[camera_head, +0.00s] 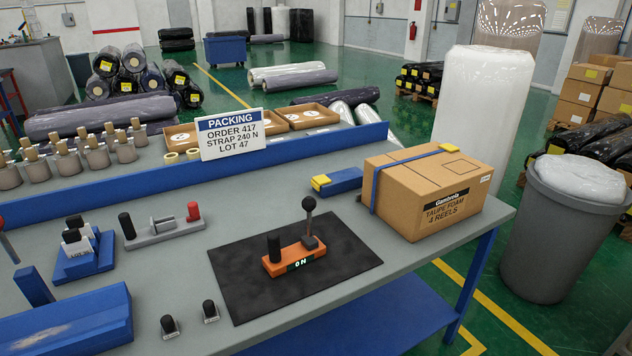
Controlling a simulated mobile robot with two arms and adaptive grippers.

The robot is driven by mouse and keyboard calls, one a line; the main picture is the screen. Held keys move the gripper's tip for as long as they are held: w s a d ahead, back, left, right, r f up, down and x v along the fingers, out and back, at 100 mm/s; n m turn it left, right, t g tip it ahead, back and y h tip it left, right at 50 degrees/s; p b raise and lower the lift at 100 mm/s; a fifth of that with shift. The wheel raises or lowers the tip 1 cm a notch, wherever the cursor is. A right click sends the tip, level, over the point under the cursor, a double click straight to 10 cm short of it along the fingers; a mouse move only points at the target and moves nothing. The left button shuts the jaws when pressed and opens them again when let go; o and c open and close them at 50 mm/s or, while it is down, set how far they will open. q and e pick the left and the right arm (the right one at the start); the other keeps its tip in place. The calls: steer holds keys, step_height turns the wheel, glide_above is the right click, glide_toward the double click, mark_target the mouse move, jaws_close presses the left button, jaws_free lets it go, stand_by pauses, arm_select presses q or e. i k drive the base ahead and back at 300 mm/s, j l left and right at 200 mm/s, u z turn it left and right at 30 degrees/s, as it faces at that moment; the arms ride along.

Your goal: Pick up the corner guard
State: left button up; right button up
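A small yellow corner guard (320,182) rests at the left end of a blue block (341,180) on the workbench, left of the cardboard box. The box is labelled "TAUPE FOAM 4 REELS". Neither of my grippers shows in the head view.
An orange tool (291,262) reading "0 N" lies on a black mat (345,254). A red-ended grey tool (163,230) and a blue stand (82,265) are to the left. A blue ledge (135,188) and a "PACKING" sign (231,133) stand behind. A tall wrapped roll (482,105) rises behind the box.

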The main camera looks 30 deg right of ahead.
mark_target(320, 180)
steer(key=k+l+z, duration=0.1)
steer(key=l+z, duration=0.4)
steer(key=z, duration=0.2)
steer(key=l+z, duration=0.3)
steer(key=k, duration=0.05)
